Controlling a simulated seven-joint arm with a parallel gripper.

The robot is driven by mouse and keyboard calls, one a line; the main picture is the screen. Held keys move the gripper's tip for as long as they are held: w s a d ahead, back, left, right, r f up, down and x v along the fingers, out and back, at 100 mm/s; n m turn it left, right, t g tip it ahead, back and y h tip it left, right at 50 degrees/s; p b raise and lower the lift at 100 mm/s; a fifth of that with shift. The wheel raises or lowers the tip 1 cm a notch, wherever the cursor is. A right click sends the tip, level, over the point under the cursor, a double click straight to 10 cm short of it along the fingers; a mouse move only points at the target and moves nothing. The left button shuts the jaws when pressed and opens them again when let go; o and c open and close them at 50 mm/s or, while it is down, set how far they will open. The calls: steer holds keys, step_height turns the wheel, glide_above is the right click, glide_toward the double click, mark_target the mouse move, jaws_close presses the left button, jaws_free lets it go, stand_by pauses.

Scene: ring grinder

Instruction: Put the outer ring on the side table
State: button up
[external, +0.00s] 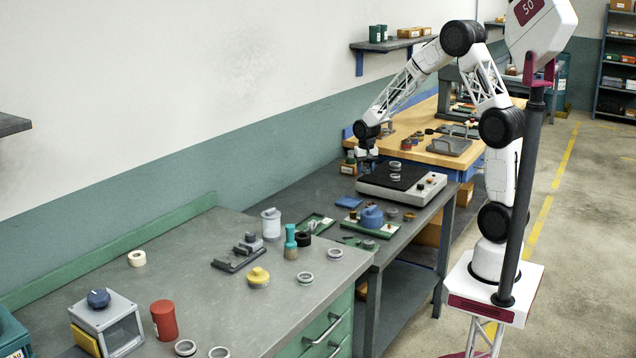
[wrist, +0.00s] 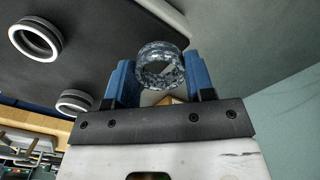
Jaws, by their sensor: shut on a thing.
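My gripper (wrist: 160,72) has its blue fingers shut on a speckled dark metal ring (wrist: 160,66), seen in the wrist view. In the external view my gripper (external: 367,158) is at the left edge of a grey machine with a black top (external: 418,174); the held ring is too small to make out there. Two lighter rings lie on the black top in the external view, one farther back (external: 395,165) and one nearer (external: 395,178). The wrist view also shows two rings, a large one (wrist: 18,38) and a smaller one (wrist: 62,106). I cannot tell which surface is the side table.
A green tray with a blue part (external: 371,215) lies before the machine. A wooden-topped table (external: 420,118) stands behind. The wall is close on the left.

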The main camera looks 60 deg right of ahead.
mark_target(395, 168)
steer(key=s+d+m, duration=0.1)
steer(key=s, duration=0.3)
steer(key=s+d+r, duration=0.1)
steer(key=s, duration=0.3)
steer(key=s+d+r+m, duration=0.1)
steer(key=s+d, duration=0.1)
steer(key=s, duration=0.2)
steer(key=shift+d+m, duration=0.1)
steer(key=shift+m, duration=1.1)
steer(key=s, duration=0.3)
steer(key=s+d, duration=0.1)
steer(key=s, duration=0.5)
steer(key=shift+s+d+r, duration=0.15)
steer(key=shift+s+r, duration=0.05)
steer(key=shift+s, duration=0.8)
steer(key=shift+w, duration=0.1)
steer(key=w+d, duration=0.2)
steer(key=w, duration=0.2)
steer(key=w+d+f, duration=0.1)
steer(key=w+d, duration=0.2)
steer(key=w, duration=0.2)
steer(key=w+d, duration=0.2)
steer(key=w, duration=0.3)
steer(key=shift+d+f, duration=0.2)
steer(key=shift+f, duration=0.05)
steer(key=shift+f, duration=0.15)
steer(key=shift+f, duration=1.65)
steer(key=shift+f, duration=0.1)
